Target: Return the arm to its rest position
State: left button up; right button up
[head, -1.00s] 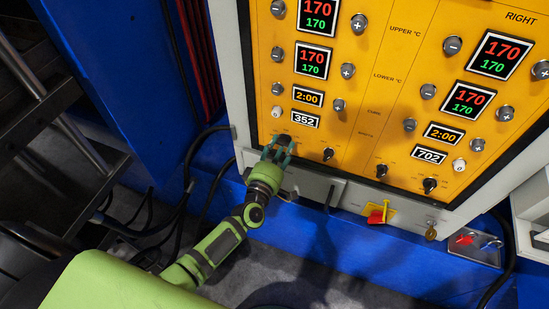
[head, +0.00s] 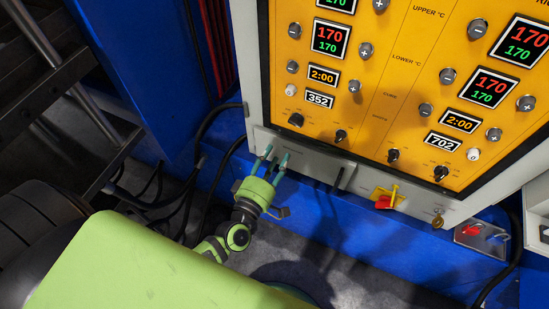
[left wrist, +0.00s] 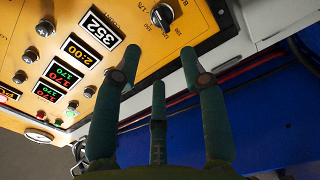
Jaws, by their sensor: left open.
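My left gripper (head: 270,161) is in front of the lower left edge of the yellow control panel (head: 375,110). Its teal fingers are apart with nothing between them. In the left wrist view the open fingers (left wrist: 155,78) point toward the panel's lower edge, and a black selector knob (left wrist: 162,17) lies just beyond them, apart from the fingertips. In the head view this knob (head: 296,119) shows uncovered below the 352 display (head: 319,99). My right gripper is not in view.
A red and yellow switch (head: 385,197) and a key (head: 438,221) are on the grey strip under the panel. Black cables (head: 186,190) hang left of the cabinet. A dark metal rack (head: 75,90) stands at the left. Grey floor shows below.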

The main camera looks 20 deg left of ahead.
pick_arm(q)
jog(key=s+f+m+g+b, duration=0.1)
jog(key=s+f+m+g, duration=0.25)
jog(key=f, duration=0.65)
jog(key=s+f+m+g+h+b, duration=0.15)
jog(key=s+f+m, duration=0.3)
jog(key=f, duration=0.55)
jog(key=s+f+m+g, duration=0.3)
jog(key=s+f+g, duration=0.15)
jog(key=f, duration=0.55)
jog(key=s+a+f+m+g, duration=0.1)
jog(key=s+f+m+g, duration=0.1)
jog(key=s+f, duration=0.2)
jog(key=s+a+f+m+g+y+b, duration=0.1)
jog(key=s+a+f+m+g, duration=0.1)
jog(key=s, duration=0.9)
jog(key=s+a+f+m+g+y, duration=0.1)
jog(key=s+a+f+m+g, duration=0.1)
jog(key=s+f, duration=0.5)
jog(key=shift+s+a+m+g, duration=0.25)
jog(key=shift+s+m+g, duration=0.25)
jog(key=shift+s+g, duration=0.25)
jog(key=shift+w, duration=0.1)
